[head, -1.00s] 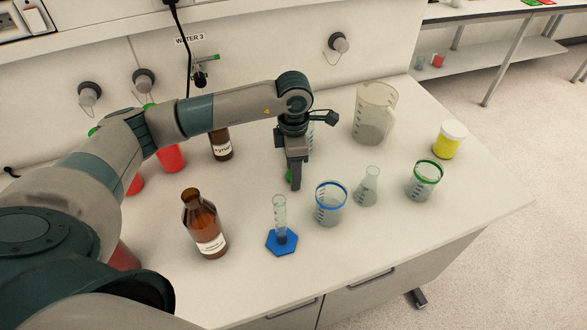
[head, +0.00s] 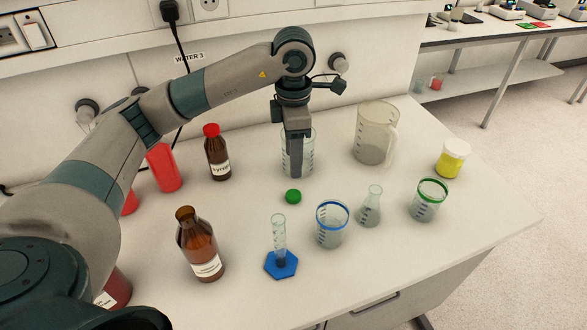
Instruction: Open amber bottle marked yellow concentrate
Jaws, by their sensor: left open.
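An amber bottle (head: 200,245) stands upright at the front left; its white label is too small to read. Its brown neck shows no cap. A green cap (head: 293,197) lies on the table to the right of the bottle. My left gripper (head: 297,174) is open and empty, raised above and behind the green cap, in front of a clear beaker (head: 283,158) that it partly hides. A second amber bottle (head: 217,157) with a red cap and a label like "syrup" stands further back. My right gripper is not in view.
A blue-based cylinder (head: 281,266), a blue-rimmed beaker (head: 331,226), a flask (head: 370,208) and a green-rimmed beaker (head: 428,202) stand along the front. A jug (head: 372,140) and a yellow jar (head: 452,160) are right. Red containers (head: 164,170) stand left, partly behind my arm.

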